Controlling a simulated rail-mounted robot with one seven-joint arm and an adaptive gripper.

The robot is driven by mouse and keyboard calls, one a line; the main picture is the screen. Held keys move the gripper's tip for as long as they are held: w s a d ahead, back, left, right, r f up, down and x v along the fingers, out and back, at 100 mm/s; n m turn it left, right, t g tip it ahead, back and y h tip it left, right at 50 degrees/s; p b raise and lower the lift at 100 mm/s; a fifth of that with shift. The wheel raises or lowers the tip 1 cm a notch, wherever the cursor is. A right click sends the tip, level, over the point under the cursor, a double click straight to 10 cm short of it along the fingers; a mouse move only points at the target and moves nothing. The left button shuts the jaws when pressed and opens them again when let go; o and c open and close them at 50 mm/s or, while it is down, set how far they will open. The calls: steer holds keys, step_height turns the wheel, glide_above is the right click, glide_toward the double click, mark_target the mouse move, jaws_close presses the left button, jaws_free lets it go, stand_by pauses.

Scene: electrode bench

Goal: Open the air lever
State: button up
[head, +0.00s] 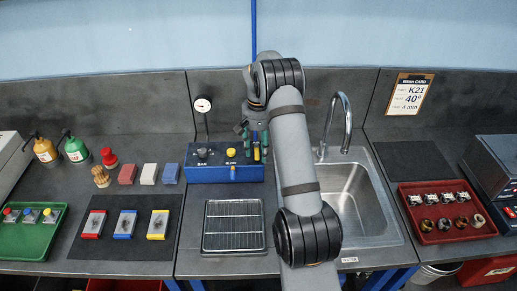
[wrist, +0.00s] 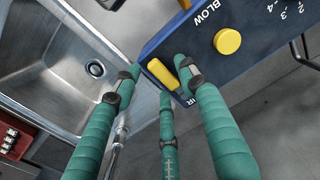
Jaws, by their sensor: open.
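The air lever (wrist: 161,74) is a yellow handle at the corner of the blue control box (wrist: 200,75), beside partly hidden white lettering. My gripper (wrist: 157,86) has green fingers and is open. I cannot tell whether any finger touches the lever. In the head view my gripper (head: 254,143) is at the right end of the blue box (head: 215,176), and my arm hides part of that area.
A round yellow knob (wrist: 228,41) marked BLOW is on the same box. The sink (head: 355,205) with its tall faucet (head: 345,115) is just right of my arm. A wire rack (head: 233,227) lies in front of the box. A pressure gauge (head: 202,105) stands behind it.

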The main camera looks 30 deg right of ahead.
steer(key=shift+c, duration=0.3)
jaws_close()
stand_by(0.6)
